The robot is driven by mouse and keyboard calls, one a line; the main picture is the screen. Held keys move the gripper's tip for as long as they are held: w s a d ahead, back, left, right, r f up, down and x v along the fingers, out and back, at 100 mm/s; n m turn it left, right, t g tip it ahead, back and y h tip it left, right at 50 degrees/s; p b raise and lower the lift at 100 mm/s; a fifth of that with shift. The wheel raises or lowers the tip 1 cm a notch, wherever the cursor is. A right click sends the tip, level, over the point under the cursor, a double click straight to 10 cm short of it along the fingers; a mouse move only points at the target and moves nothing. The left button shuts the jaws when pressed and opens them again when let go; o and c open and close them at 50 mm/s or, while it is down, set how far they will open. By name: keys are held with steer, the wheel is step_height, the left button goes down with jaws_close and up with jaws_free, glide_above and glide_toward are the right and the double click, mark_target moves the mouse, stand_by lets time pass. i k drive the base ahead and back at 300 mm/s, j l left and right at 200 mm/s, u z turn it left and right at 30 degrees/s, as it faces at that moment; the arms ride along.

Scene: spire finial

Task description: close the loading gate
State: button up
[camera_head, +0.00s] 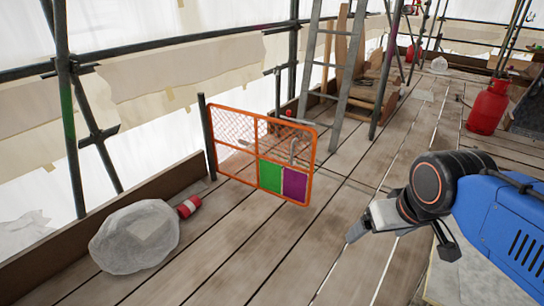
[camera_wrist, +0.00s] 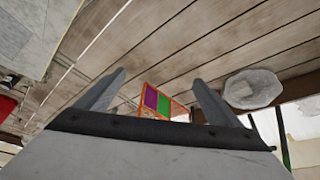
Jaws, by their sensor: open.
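The loading gate (camera_head: 262,152) is an orange frame with mesh at the upper left and green and purple panels at the lower right. It hangs from a dark post (camera_head: 207,137) on its left side and stands swung out over the plank deck. My gripper (camera_head: 402,240) is at the right in the head view, apart from the gate, with its jaws open and empty. In the wrist view the gate (camera_wrist: 158,100) shows small between the two fingers of the open gripper (camera_wrist: 160,92). The gate's latch cannot be made out.
A grey wrapped bundle (camera_head: 135,237) and a small red can (camera_head: 188,206) lie left of the gate. A ladder (camera_head: 345,80) stands behind it. A red gas cylinder (camera_head: 488,106) stands at the back right. Scaffold poles (camera_head: 68,110) line the left edge. The planks before the gate are clear.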

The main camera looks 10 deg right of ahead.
mark_target(294, 189)
steer(key=i+j, duration=0.5)
steer(key=i+l+z, duration=0.15)
steer(key=i, duration=0.2)
steer(key=i+z, duration=0.1)
steer(key=i, duration=0.25)
